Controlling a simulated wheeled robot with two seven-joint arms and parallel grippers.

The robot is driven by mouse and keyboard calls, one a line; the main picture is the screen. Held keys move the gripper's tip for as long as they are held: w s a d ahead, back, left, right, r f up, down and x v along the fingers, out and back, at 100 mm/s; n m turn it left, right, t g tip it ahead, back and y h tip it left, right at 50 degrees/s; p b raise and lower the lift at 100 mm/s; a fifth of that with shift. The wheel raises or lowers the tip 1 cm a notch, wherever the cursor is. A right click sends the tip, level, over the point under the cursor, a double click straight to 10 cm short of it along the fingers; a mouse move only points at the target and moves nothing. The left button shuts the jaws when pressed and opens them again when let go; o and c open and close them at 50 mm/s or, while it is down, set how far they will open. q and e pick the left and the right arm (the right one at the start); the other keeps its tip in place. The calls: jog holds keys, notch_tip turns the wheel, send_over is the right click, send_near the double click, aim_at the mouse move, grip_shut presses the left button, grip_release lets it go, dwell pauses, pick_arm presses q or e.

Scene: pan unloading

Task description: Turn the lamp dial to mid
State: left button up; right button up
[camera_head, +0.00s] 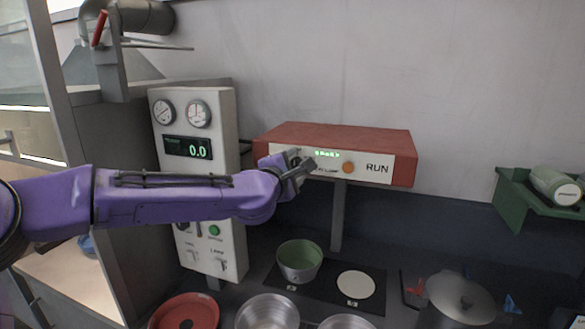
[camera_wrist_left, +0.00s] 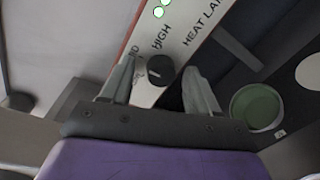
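The lamp dial (camera_wrist_left: 160,70) is a small black knob on the white front strip of a red box (camera_head: 340,136). The words HIGH and HEAT LA... show near it in the left wrist view, with another label partly hidden. A small light mark is on the dial; its exact setting is hard to read. My left gripper (camera_head: 305,168) is at the front of the box and hides the dial in the head view. In the left wrist view its two fingers (camera_wrist_left: 160,90) are spread, one on each side of the dial, with gaps showing. My right gripper is in neither view.
The box front has green lights (camera_head: 327,154) and an orange button (camera_head: 348,168) beside RUN. A white gauge panel (camera_head: 217,148) stands left, behind my left arm. Below are a green pot (camera_head: 299,262), metal pans (camera_head: 267,313) and a lidded pan (camera_head: 460,297). A green shelf (camera_head: 512,198) is at right.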

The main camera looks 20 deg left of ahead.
pick_arm(q)
jog(key=s+b, duration=0.3)
jog(key=s, duration=0.7)
jog(key=shift+s+a+r+b, duration=0.2)
jog(key=shift+a+r+b, duration=0.1)
jog(key=shift+a, duration=0.15)
